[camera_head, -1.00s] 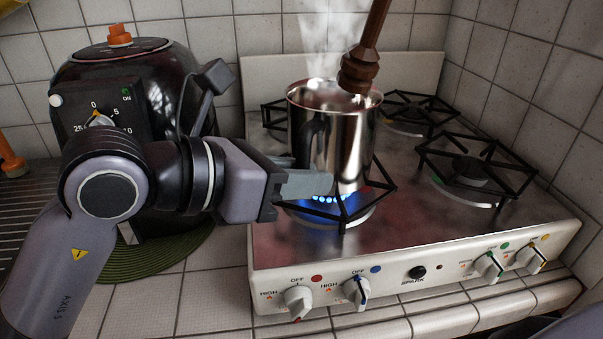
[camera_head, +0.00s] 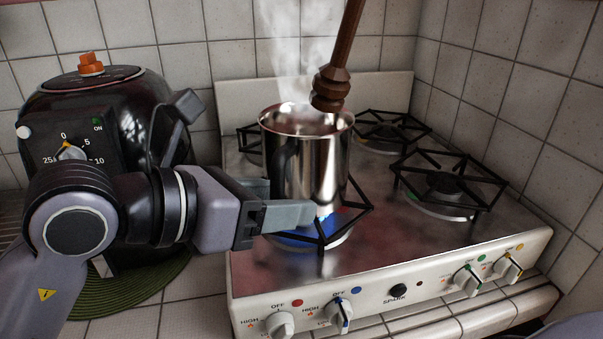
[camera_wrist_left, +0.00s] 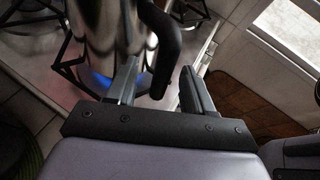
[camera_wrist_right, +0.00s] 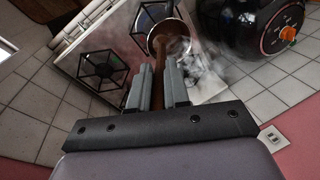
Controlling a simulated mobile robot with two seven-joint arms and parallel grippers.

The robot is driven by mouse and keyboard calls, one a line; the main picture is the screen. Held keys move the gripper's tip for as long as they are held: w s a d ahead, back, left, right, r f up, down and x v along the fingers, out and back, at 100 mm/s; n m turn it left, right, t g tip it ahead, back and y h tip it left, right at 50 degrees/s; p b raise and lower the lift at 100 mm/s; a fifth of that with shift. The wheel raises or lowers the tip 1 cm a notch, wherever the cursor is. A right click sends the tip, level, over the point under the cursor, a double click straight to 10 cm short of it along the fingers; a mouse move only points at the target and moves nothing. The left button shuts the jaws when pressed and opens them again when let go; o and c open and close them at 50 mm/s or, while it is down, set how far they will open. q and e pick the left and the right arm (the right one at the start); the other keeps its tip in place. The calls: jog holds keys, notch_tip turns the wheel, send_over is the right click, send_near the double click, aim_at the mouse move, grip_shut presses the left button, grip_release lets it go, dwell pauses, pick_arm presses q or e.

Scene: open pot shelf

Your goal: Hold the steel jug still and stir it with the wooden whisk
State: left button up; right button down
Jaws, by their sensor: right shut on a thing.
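The steel jug (camera_head: 318,165) stands upright on the lit front-left burner, steaming. Its dark handle (camera_wrist_left: 164,45) faces my left gripper. My left gripper (camera_head: 287,216) is beside the jug, low near its base. In the left wrist view, its fingers (camera_wrist_left: 160,90) are apart, with the handle reaching toward the gap between them. I cannot tell whether they touch it. The wooden whisk (camera_head: 331,88) hangs head down at the jug's mouth; I cannot tell if its tip is below the rim. My right gripper (camera_wrist_right: 158,88) is shut on the whisk's handle and out of the head view.
The stove (camera_head: 400,262) has black pot supports on its other burners (camera_head: 447,185) and knobs along its front. A dark round cooker (camera_head: 110,120) with an orange-topped lid stands left on a green mat (camera_head: 150,280). Tiled walls close the back and right.

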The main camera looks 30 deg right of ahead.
pick_arm(q)
jog(key=v, duration=1.2)
